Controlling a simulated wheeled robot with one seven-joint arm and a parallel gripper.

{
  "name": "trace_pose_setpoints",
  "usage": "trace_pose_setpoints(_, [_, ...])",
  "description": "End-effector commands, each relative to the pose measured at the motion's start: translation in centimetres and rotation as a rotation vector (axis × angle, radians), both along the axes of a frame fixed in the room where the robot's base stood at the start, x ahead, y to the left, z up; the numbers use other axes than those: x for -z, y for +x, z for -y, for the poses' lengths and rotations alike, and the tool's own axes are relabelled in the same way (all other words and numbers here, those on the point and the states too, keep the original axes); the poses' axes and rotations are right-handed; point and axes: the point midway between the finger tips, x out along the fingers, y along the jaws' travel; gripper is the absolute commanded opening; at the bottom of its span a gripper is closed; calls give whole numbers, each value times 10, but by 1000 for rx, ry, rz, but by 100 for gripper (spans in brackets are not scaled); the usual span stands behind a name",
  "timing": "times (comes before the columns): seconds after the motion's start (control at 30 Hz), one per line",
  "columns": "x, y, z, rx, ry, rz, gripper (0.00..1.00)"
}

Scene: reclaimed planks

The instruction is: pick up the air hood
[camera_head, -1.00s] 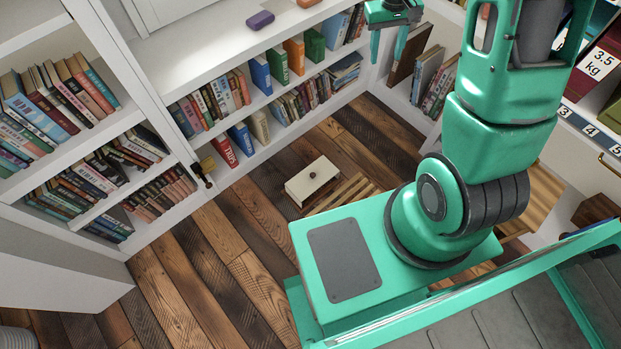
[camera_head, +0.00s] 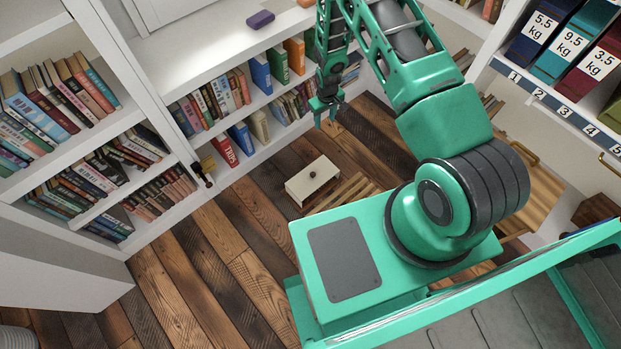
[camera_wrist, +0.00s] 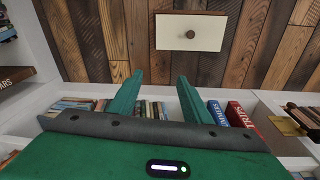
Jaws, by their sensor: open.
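I cannot tell for sure which thing is the air hood. A small purple rounded block (camera_head: 260,19) and an orange one (camera_head: 306,2), partly cut off by the frame's top edge, lie on the white shelf top. A cream box with a dark knob (camera_head: 312,182) stands low over the plank floor; it also shows at the top of the wrist view (camera_wrist: 190,32). My gripper (camera_head: 326,114) points down in front of the bookshelf, apart from these things. In the wrist view its two green fingers (camera_wrist: 157,88) are apart, with nothing between them.
White bookshelves (camera_head: 150,235) with rows of books stand at left and back. A slatted wooden piece (camera_head: 345,192) is beside the cream box. Numbered binders marked in kg (camera_head: 565,45) fill a shelf at right. The plank floor (camera_head: 215,240) is open at left.

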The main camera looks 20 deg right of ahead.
Motion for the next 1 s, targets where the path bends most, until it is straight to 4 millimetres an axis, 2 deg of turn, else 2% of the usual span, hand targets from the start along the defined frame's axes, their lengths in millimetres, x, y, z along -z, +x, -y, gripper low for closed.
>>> trace_pose_setpoints(0.03, [26,-7,-8,-19,6,-6,44])
trace_pose_setpoints(0.2, [97,-27,-32,-73,30,-1,44])
trace_pose_setpoints(0.3, [133,-41,-44,-100,45,3,44])
trace_pose_setpoints(0.4, [161,-54,-52,-120,55,5,44])
trace_pose_setpoints(0.5, [180,-64,-58,-133,63,9,44])
trace_pose_setpoints(0.67, [196,-71,-63,-143,69,12,44])
trace_pose_setpoints(1.0, [240,-67,-65,-144,70,12,44])
